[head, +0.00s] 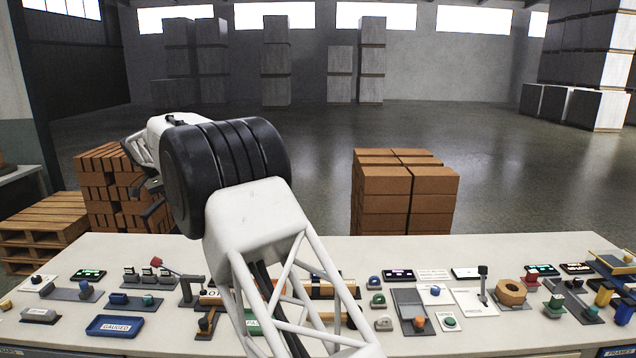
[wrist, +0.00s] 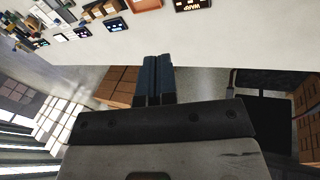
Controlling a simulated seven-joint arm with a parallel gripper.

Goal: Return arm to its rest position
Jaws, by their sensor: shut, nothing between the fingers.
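My arm rises from the front of the table in the head view and bends to the left, with its dark wrist joint high above the tabletop. My gripper (head: 152,198) is at the left of the arm, partly hidden behind it, in front of the left brick stack. In the wrist view my gripper (wrist: 158,82) shows two dark fingers side by side, touching, with nothing between them. It is apart from the table (head: 165,250), whose edge lies beyond the fingertips in the wrist view.
Small levers, knobs, displays and a blue tray (head: 114,326) cover much of the table. Behind it stand a left brick stack (head: 105,190), a right brick stack (head: 405,195) and wooden pallets (head: 42,225). My arm hides part of the table's middle. Open floor (head: 320,130) lies beyond.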

